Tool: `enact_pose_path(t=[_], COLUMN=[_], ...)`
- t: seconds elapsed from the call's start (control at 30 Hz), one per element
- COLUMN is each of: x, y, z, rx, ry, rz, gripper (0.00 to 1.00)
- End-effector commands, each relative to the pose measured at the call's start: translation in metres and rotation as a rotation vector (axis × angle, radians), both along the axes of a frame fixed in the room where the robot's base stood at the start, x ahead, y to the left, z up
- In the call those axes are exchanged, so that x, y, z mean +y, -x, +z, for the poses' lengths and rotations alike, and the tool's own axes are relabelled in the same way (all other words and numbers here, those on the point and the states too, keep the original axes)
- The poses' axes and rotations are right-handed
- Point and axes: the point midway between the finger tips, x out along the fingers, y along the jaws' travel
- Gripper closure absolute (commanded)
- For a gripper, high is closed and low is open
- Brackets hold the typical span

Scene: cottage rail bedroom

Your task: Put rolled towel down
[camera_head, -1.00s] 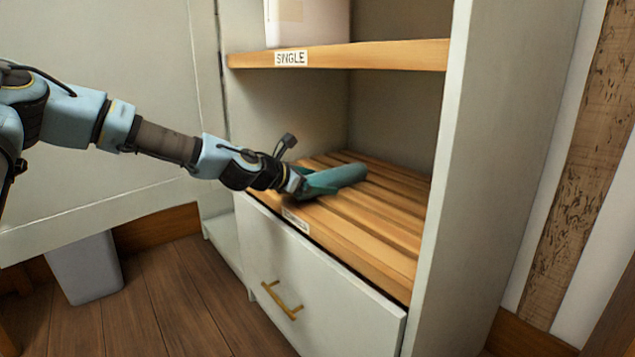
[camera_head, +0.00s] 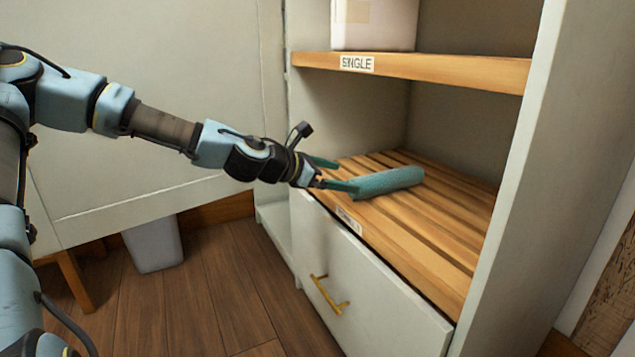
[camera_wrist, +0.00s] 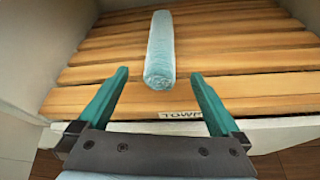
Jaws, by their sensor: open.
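The rolled towel (camera_head: 388,181) is a teal-blue textured roll lying on the slatted wooden shelf (camera_head: 440,235) of the cabinet. In the wrist view the towel (camera_wrist: 160,52) lies lengthwise away from me, its near end close to the shelf's front edge. My gripper (camera_head: 340,174) is at the front of the shelf, with its teal fingers spread. In the wrist view my gripper (camera_wrist: 157,82) is open and empty, one finger on each side and short of the towel's near end, with gaps to both.
An upper shelf marked SINGLE (camera_head: 357,64) holds a pale bin (camera_head: 374,25). A drawer front with a brass handle (camera_head: 328,296) is below the slats. The cabinet side wall (camera_head: 500,180) bounds the right. Bare slats lie around the towel.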

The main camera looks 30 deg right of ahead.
Motion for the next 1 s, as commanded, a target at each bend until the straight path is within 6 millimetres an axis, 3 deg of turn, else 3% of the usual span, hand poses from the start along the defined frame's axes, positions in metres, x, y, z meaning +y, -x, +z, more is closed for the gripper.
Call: enact_pose_path(t=[0.27, 0.37, 0.47, 0.57, 0.6, 0.7, 0.83, 0.9, 1.0], x=[0.003, 0.013, 0.042, 0.096, 0.122, 0.193, 0.286, 0.333, 0.388], y=[0.001, 0.007, 0.013, 0.012, 0.01, 0.002, -0.006, -0.005, 0.004], z=[-0.003, -0.022, -0.06, -0.101, -0.114, -0.13, -0.124, -0.111, -0.09], rx=[-0.012, -0.086, -0.236, -0.43, -0.504, -0.657, -0.791, -0.836, -0.879], ry=[-0.01, -0.082, -0.228, -0.428, -0.512, -0.698, -0.894, -0.973, -1.045], rz=[-0.008, -0.053, -0.156, -0.311, -0.383, -0.557, -0.777, -0.884, -1.013], gripper=[0.0, 0.0, 0.0, 0.0, 0.0, 0.0, 0.0, 0.0, 0.0])
